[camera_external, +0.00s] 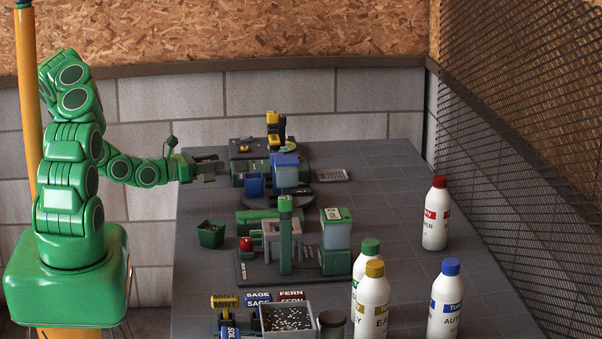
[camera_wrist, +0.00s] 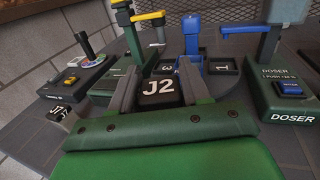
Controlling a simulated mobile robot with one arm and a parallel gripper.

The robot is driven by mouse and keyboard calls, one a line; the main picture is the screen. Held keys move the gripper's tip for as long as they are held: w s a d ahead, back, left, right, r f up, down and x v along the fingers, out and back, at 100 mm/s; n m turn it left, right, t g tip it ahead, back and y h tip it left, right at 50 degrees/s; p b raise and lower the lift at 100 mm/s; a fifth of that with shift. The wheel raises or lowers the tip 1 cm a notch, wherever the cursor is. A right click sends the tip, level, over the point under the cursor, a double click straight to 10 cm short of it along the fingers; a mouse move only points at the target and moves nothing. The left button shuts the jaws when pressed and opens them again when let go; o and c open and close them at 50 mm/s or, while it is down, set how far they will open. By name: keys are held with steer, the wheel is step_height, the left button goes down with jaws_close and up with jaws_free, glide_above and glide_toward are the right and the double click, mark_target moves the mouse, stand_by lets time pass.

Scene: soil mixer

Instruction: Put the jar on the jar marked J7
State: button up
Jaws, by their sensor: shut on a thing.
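My gripper (camera_wrist: 158,80) is shut on a small jar with a black top marked J2 (camera_wrist: 158,88), which sits between the two grey fingers in the wrist view. In the external view my gripper (camera_external: 208,170) reaches over the table's far left edge, and the held jar is too small to make out well. A black top marked J7 (camera_wrist: 62,118) shows left of the gripper in the wrist view, partly hidden by the gripper body.
A green doser (camera_wrist: 285,100) stands at the right in the wrist view. Numbered black pads (camera_wrist: 222,66) lie beyond the fingers. In the external view, a small green pot (camera_external: 211,234) and several white bottles (camera_external: 435,215) stand on the table. The table's right side has free room.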

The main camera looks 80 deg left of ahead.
steer(key=a+r+n+g+y, duration=0.2)
steer(key=a+r+n+y, duration=0.15)
steer(key=a, duration=0.85)
steer(key=a+r+n+g+y, duration=0.2)
steer(key=a+r+g+y, duration=0.15)
steer(key=a, duration=0.85)
steer(key=shift+t+y, duration=0.4)
steer(key=shift+t, duration=0.05)
steer(key=shift+w+d+f, duration=0.1)
steer(key=shift+f, duration=1.95)
steer(key=shift+d+f, duration=0.1)
steer(key=shift+f, duration=1.95)
steer(key=shift+f, duration=0.15)
steer(key=o, duration=1.1)
